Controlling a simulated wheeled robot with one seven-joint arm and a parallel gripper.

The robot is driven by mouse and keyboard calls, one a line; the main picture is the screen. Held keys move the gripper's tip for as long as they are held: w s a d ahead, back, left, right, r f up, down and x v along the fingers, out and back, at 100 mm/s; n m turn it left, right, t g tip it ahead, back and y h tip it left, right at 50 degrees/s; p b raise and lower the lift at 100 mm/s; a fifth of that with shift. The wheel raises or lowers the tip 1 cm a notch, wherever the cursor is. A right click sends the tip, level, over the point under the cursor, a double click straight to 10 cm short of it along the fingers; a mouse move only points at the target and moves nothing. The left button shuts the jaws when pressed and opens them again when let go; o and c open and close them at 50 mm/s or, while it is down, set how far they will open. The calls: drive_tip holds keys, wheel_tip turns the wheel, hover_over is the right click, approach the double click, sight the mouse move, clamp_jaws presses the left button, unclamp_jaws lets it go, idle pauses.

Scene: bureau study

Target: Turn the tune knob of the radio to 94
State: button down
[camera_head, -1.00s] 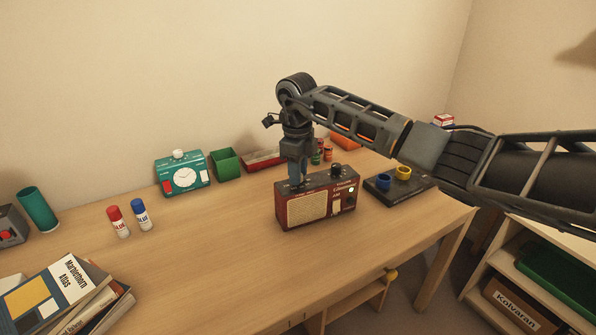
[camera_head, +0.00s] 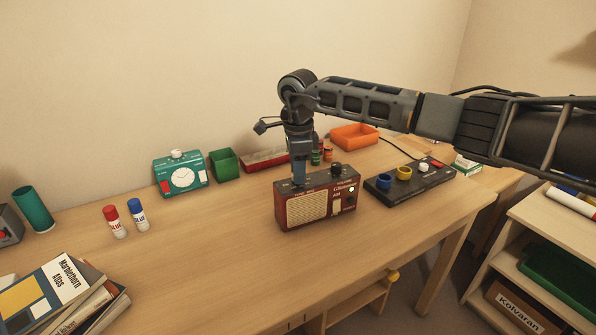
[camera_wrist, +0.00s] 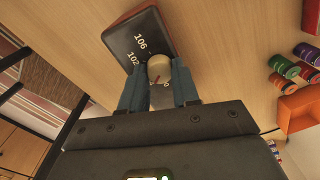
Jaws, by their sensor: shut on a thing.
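The dark red radio (camera_head: 342,203) stands on the desk, its cream speaker grille facing front. My gripper (camera_head: 299,183) points straight down at the left part of its top. In the wrist view, the blue fingers of my gripper (camera_wrist: 159,82) are shut on a cream tune knob (camera_wrist: 158,65) with a red pointer line. The radio's dark top (camera_wrist: 150,27) shows the numbers 106 and 102 beside the knob. The other dial numbers are mostly hidden by the fingers and knob, and I cannot tell which number the pointer meets. A second, dark knob (camera_head: 337,170) is on the top, further right.
A dark control box (camera_head: 385,195) with coloured knobs stands close right of the radio. The desk front is clear.

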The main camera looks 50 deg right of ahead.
idle(0.4)
drive_tip(key=c, duration=0.8)
unclamp_jaws()
drive_tip(key=shift+s+a+r+b, duration=0.1)
drive_tip(key=shift+r+b, duration=0.2)
drive_tip(key=shift+r, duration=3.65)
